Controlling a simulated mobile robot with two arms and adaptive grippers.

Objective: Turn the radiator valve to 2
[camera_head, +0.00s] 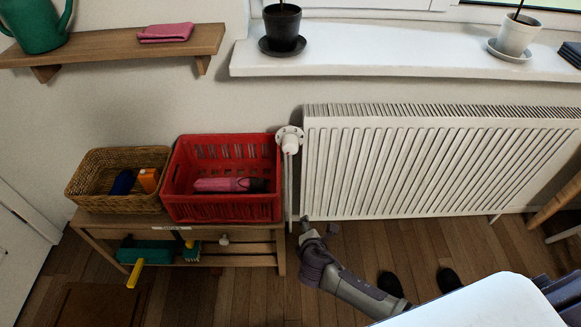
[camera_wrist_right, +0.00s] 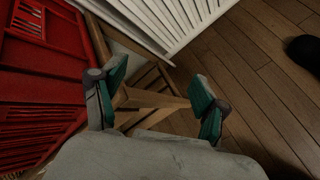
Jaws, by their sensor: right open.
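The white radiator valve (camera_head: 290,140) sticks out from the wall at the upper left corner of the white radiator (camera_head: 440,160), just right of the red crate. A pipe runs down from it. Its number marks are too small to read. My right gripper (camera_head: 306,229) is low in front of the radiator's lower left corner, well below the valve and apart from it. In the right wrist view my right gripper (camera_wrist_right: 158,88) is open, with nothing between its green-padded fingers. The radiator (camera_wrist_right: 170,20) shows there at the top; the valve does not show. My left gripper is not in view.
The red crate (camera_head: 222,212) holds a pink bottle (camera_head: 228,185) and stands beside a wicker basket (camera_head: 80,187) on a low wooden bench (camera_head: 282,250). A windowsill (camera_head: 400,50) with potted plants overhangs the radiator. Dark shoes (camera_head: 448,280) lie on the floor.

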